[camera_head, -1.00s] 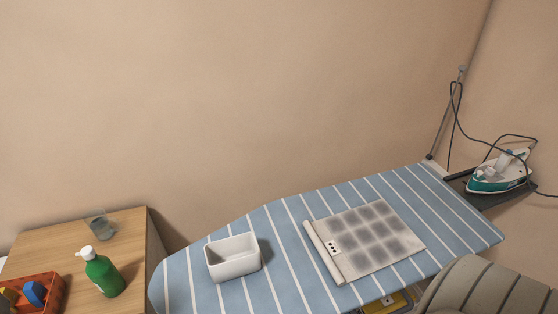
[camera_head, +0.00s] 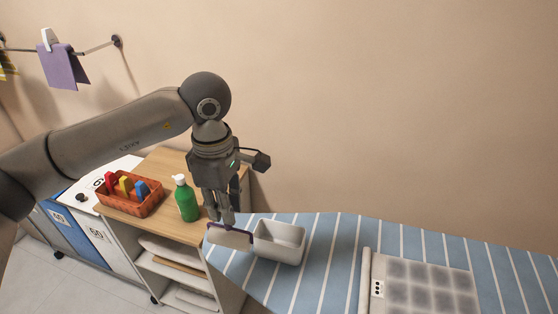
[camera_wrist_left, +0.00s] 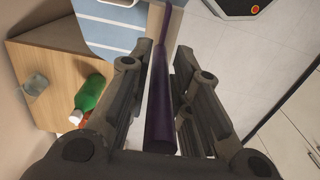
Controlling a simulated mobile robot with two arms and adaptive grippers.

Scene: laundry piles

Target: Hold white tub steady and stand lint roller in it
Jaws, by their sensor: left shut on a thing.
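The white tub (camera_head: 290,252) stands upright and open on the striped ironing board (camera_head: 335,250), near its left end. My left gripper (camera_head: 227,219) comes down from above, left of the tub. It is shut on the purple handle of the lint roller (camera_head: 229,238). The handle also shows between the fingers in the left wrist view (camera_wrist_left: 163,100). The white roll lies roughly level just left of the tub's rim, outside it. I cannot tell whether roll and tub touch. My right gripper is not in view.
A wooden-topped cart (camera_head: 165,165) on the left holds a green bottle (camera_head: 187,202) and an orange basket (camera_head: 127,198). A flat grey-patterned sheet (camera_head: 430,285) lies on the board to the right. Bare board separates it from the tub.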

